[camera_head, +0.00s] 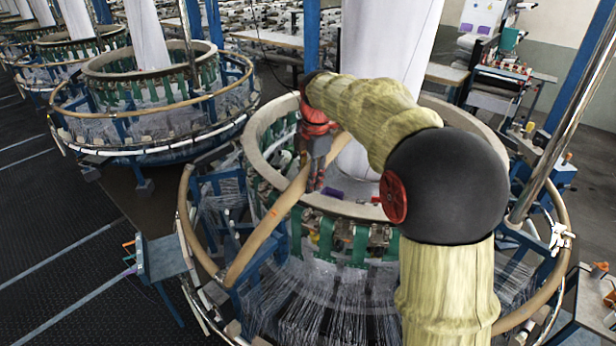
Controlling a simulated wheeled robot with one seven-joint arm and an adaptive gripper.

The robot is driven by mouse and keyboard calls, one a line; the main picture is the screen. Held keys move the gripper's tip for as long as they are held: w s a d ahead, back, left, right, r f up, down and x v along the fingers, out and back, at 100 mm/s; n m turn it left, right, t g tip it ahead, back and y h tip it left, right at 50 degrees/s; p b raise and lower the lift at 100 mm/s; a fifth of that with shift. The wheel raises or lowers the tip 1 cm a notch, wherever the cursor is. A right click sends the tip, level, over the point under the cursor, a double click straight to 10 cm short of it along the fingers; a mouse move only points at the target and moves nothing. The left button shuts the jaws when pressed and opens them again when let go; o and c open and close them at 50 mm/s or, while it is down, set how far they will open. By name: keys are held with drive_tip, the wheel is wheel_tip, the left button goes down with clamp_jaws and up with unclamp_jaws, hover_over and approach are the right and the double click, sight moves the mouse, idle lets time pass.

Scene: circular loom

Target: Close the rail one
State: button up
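A circular loom stands in front of me, ringed by a tan outer rail. One curved tan rail section (268,226) is swung inward, out of line with the outer ring. It slants from the ring's front left up over the inner rim, leaving an opening at the ring's front. My arm, in yellowish covering with a black joint, reaches over the loom. My gripper (312,165), below a red wrist part, is at the upper end of the swung rail section. The fingers are small and partly hidden, so I cannot tell whether they grip it.
The loom's outer ring (186,215) continues at the left. A small blue stand (162,258) is on the floor left of the loom. A metal post (570,120) rises at right. More looms (150,100) stand behind left; dark floor at left is mostly clear.

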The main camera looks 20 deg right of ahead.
clamp_jaws()
idle(0.3)
drive_tip(key=shift+f, duration=0.1)
